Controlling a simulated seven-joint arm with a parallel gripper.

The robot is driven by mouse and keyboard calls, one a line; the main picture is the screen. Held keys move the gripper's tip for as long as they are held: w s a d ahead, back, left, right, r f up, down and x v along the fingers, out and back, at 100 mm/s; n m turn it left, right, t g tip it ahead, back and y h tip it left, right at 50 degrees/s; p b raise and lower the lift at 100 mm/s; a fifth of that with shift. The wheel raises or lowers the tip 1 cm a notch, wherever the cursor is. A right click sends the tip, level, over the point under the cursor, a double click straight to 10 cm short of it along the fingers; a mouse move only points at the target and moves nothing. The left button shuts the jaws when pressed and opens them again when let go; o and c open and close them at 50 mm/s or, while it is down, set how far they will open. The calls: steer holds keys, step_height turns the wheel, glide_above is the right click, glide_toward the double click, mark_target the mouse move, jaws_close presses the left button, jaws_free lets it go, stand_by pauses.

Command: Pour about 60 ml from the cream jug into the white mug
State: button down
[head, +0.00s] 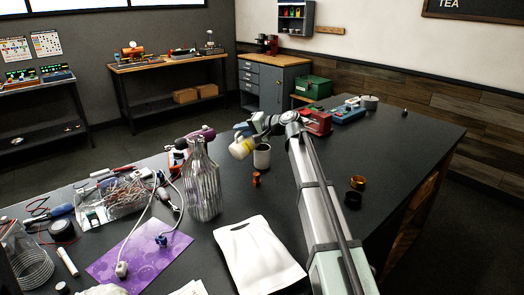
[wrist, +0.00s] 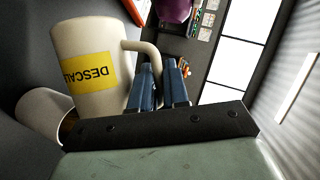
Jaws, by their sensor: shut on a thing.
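The cream jug (head: 241,148) has a yellow label and hangs tilted in the air, just left of the white mug in the head view. In the wrist view the jug (wrist: 82,68) fills the upper left, its label reading upside down. My gripper (head: 243,129) is shut on the jug's handle; its blue fingers (wrist: 162,80) show in the wrist view. The white mug (head: 262,157) stands upright on the dark bench. It also shows in the wrist view (wrist: 40,112), close to the jug, with brown inside its mouth. No pouring stream can be made out. The jug's mouth is hidden.
A ribbed glass bottle (head: 203,185) stands left of the mug, close to the jug. A small copper-coloured part (head: 256,179) lies in front of the mug. A white bag (head: 258,257) lies nearer. A red tool (head: 317,122) is behind my arm. The bench right of my arm is mostly clear.

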mark_target(234, 147)
steer(key=s+f+n, duration=0.1)
steer(key=s+a+f+n+t+h, duration=0.1)
steer(key=s+a+f+n+h, duration=0.1)
steer(key=f, duration=0.1)
steer(key=shift+a+f+n+t, duration=0.1)
steer(key=shift+n+t, duration=0.2)
steer(key=shift+w, duration=0.15)
steer(key=shift+s+a+f+n+h, duration=0.35)
steer(key=shift+a+f+n+h, duration=0.05)
steer(key=shift+f, duration=0.2)
steer(key=shift+t, duration=0.3)
steer(key=s+a+f+n+t+h, duration=0.2)
steer(key=s+a+f+n, duration=0.1)
steer(key=s+f, duration=0.1)
step_height(234, 147, up, 9)
steer(key=a+n+t+b, duration=0.1)
steer(key=shift+s+f+n, duration=0.2)
steer(key=shift+s+n, duration=0.1)
steer(key=shift+s, duration=0.05)
